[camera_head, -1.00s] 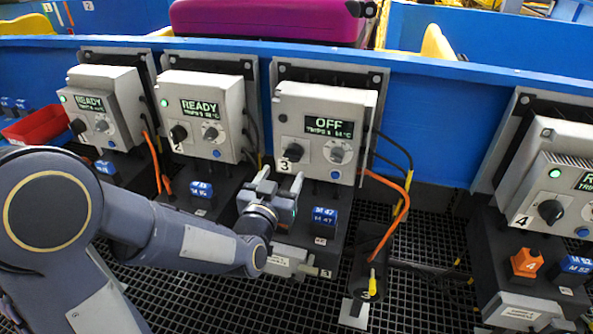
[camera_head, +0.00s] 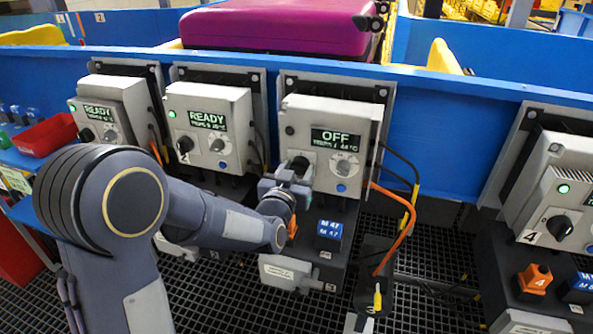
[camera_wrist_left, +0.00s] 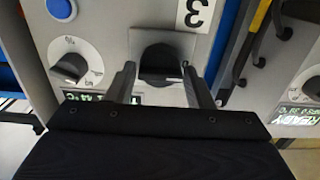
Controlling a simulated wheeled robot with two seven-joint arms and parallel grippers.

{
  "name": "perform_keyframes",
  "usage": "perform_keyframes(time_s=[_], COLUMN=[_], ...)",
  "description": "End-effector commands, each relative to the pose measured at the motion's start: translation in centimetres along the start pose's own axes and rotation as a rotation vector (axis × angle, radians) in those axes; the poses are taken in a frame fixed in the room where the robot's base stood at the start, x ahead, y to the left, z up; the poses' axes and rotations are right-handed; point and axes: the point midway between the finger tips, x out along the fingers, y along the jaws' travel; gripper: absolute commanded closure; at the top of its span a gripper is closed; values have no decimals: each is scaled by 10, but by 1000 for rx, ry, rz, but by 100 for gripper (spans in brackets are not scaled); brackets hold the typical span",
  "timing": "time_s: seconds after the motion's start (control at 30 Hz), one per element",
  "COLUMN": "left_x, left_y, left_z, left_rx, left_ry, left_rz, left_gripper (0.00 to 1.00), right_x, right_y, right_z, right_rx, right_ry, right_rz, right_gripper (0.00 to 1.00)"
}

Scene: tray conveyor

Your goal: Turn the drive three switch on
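The drive three box (camera_head: 325,120) is grey, and its display (camera_head: 335,139) reads OFF. Its black rotary switch (camera_head: 299,165) is partly hidden behind my left gripper (camera_head: 288,178) in the head view. In the left wrist view the switch (camera_wrist_left: 160,62) sits between the two fingers of my left gripper (camera_wrist_left: 160,84), below the label 3 (camera_wrist_left: 195,14). The fingers stand apart on either side of the knob with gaps showing, so the gripper is open. My right gripper is not in view.
Drive boxes one (camera_head: 110,112) and two (camera_head: 208,125) show READY with green lights, left of drive three. Drive four (camera_head: 556,190) is at the right. A grey selector knob (camera_head: 344,168) sits right of the switch. Orange and black cables hang at the box's right side.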

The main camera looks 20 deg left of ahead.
Motion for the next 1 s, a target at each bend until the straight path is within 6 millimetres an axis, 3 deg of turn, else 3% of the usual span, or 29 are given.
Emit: perform_keyframes(time_s=[0.03, 0.23, 0.63, 1.0], left_x=[0, 0, 0, 0], left_y=[0, 0, 1, 2], left_z=[0, 0, 0, 1], left_rx=[0, 0, 94, 403], left_ry=[0, 0, 0, -1], left_rz=[0, 0, 0, 1], left_gripper=[59, 83, 83, 83], right_x=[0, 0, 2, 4], right_y=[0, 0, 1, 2], right_z=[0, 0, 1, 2], right_rx=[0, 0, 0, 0], right_ry=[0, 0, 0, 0], right_rz=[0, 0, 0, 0], right_gripper=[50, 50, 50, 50])
